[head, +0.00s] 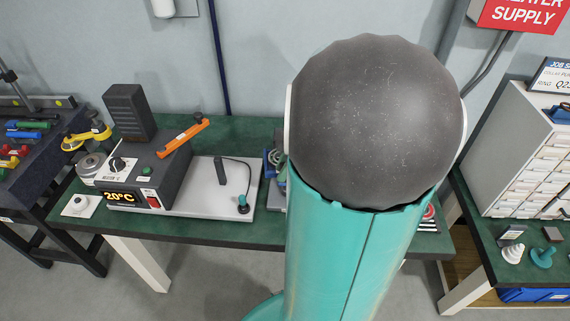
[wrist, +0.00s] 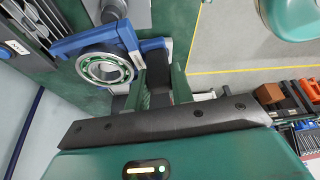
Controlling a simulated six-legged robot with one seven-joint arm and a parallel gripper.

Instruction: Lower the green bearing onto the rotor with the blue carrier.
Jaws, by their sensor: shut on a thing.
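In the wrist view my gripper (wrist: 160,76) is shut on the blue carrier (wrist: 128,36), at the end of its arm. The carrier surrounds a round metal bearing with a green ring (wrist: 88,72). A grey cylindrical part (wrist: 110,10) shows just beyond the carrier; I cannot tell whether it is the rotor. Whether the bearing touches a shaft is not clear. In the head view my own arm hides the gripper and the middle of the bench. Part of a blue and grey item (head: 275,158) shows at the arm's left edge; I cannot tell what it is.
A heater unit reading 20°C (head: 120,197) stands on the green bench (head: 240,130), with an orange-handled tool (head: 185,135) on it. A light plate (head: 205,195) lies beside it. A drawer cabinet (head: 520,150) stands on the right bench. Grey floor is clear in front.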

